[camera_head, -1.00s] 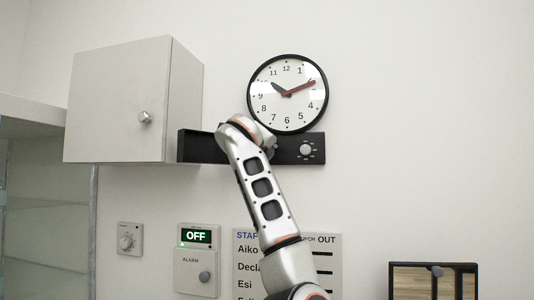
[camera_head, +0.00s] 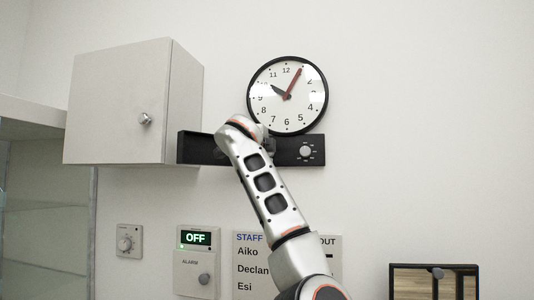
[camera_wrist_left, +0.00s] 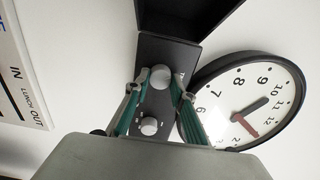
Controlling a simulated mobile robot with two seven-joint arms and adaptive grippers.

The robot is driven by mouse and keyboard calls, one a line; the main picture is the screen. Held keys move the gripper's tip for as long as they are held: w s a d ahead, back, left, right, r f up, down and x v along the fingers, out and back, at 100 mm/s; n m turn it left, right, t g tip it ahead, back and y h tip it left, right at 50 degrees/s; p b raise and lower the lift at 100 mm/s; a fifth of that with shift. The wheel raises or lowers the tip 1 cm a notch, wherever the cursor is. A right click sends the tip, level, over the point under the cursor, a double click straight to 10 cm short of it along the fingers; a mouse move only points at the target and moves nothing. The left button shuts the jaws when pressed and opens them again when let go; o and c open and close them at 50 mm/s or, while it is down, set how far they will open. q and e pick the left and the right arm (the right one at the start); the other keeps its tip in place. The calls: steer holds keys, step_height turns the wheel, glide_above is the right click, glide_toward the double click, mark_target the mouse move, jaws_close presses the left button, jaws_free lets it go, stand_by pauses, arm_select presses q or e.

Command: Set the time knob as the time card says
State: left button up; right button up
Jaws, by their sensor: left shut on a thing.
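The wall clock (camera_head: 288,95) has its short black hand near 10 and its red hand near 1; it also shows, turned, in the wrist view (camera_wrist_left: 262,87). Below it is a dark wall panel (camera_head: 200,147). In the wrist view the time knob (camera_wrist_left: 160,77), a round grey knob with small print beside it, sits between the green-lined fingers of my left gripper (camera_wrist_left: 157,88), which is shut on it. In the head view my arm hides this knob. I cannot make out a time card.
A second knob with marks around it (camera_head: 306,151) is at the panel's right end. A cabinet (camera_head: 120,100) stands out at the left. Below are a dial (camera_head: 125,241), an alarm box (camera_head: 195,272) reading OFF, and a staff board (camera_head: 250,258).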

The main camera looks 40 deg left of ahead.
stand_by(0.5)
arm_select(q)
steer(key=o, duration=1.1)
steer(key=shift+s, duration=0.1)
steer(key=v, duration=1.2)
